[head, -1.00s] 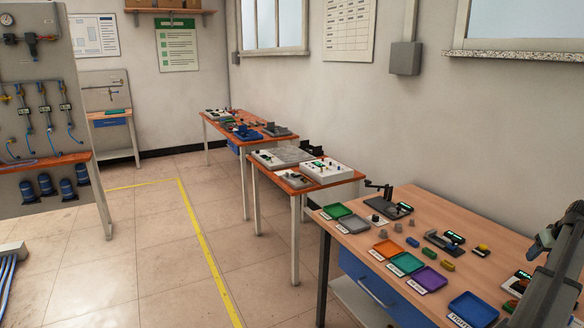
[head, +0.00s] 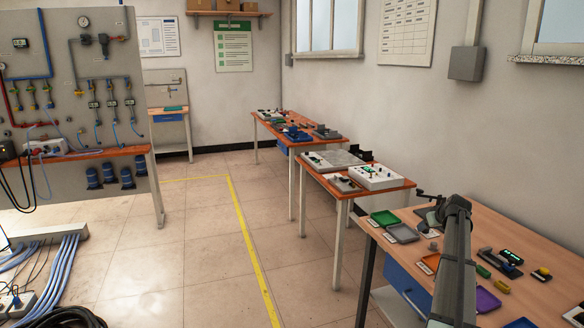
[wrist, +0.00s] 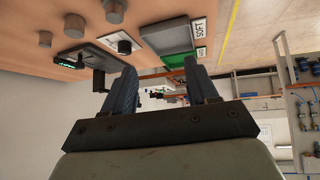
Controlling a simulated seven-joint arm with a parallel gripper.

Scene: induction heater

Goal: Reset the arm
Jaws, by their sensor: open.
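My gripper (wrist: 160,78) shows in the wrist view with its two dark fingers apart and nothing between them. In the head view my arm reaches up over the right-hand workbench (head: 520,236), and I cannot make out the fingers there. In the wrist view, the picture is tipped over. A grey tray (wrist: 166,37), a green tray (wrist: 181,59) and a dark device with a green display (wrist: 72,62) lie on the bench beyond the fingers. No object touches the fingers.
The right-hand bench also carries a purple tray (head: 487,299), a blue tray (head: 521,323), an orange tray partly behind my arm, and small blocks. A second bench (head: 340,193) holds boxes. A pipe panel (head: 95,75) stands at left. Cables (head: 50,262) lie on the floor, which is otherwise largely clear.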

